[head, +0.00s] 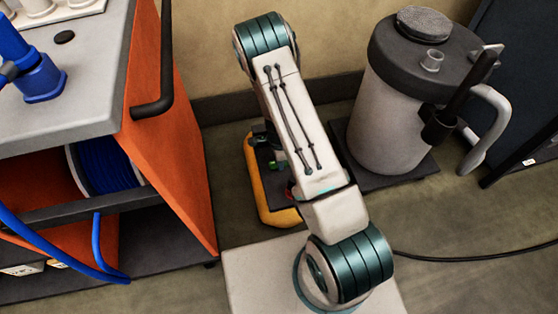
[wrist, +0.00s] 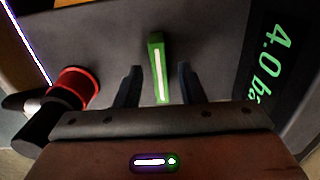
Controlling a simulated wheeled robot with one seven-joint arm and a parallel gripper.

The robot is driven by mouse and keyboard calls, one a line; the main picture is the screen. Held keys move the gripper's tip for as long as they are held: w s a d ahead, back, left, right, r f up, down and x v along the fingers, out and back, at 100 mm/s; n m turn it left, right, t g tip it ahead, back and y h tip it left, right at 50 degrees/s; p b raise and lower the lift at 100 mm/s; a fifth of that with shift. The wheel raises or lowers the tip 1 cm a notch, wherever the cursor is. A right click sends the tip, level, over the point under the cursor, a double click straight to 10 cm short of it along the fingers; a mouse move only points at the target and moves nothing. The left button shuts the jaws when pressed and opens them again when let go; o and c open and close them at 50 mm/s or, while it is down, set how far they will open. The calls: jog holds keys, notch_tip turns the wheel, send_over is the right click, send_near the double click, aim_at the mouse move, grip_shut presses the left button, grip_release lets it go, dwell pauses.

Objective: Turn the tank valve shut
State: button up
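In the wrist view a green lever with a white stripe (wrist: 157,70), which looks like the valve handle, stands out from a dark grey panel. My gripper (wrist: 158,75) is open, with one dark finger on each side of the lever. Gaps show between the lever and both fingers. In the head view a yellow-edged unit with a dark top (head: 257,195) sits on the floor behind my arm, and small green and red parts show there. My arm hides most of that unit and my gripper in that view.
In the wrist view a red round knob (wrist: 73,86) is left of the fingers, and a display reading 4.0 (wrist: 268,65) is at right. In the head view an orange cart (head: 172,110) stands left. A pale canister with a dark lid (head: 385,120) stands right.

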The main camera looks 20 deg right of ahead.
notch_tip(320, 180, up, 12)
jog(key=p, duration=0.4)
jog(key=shift+r, duration=0.2)
jog(key=s+a+r+n+y+p, duration=0.1)
jog(key=s+r+n+p, duration=0.2)
jog(key=r, duration=0.8)
jog(key=s+a+r+n+t+p, duration=0.1)
jog(key=r+n+p, duration=0.3)
jog(key=r, duration=0.8)
jog(key=s+a+r+n+y+p, duration=0.1)
jog(key=s+r+p, duration=0.1)
jog(key=r+p, duration=0.65)
jog(key=s+d+r+n+t+h+p, duration=0.1)
jog(key=s+r+n+p, duration=0.3)
jog(key=r, duration=0.9)
jog(key=s+d+r+n+h+p, duration=0.1)
jog(key=s+r+n+p, duration=0.3)
jog(key=s+r, duration=0.6)
notch_tip(320, 180, up, 4)
jog(key=shift+s+d+n+t+p, duration=0.4)
jog(key=shift+n, duration=0.6)
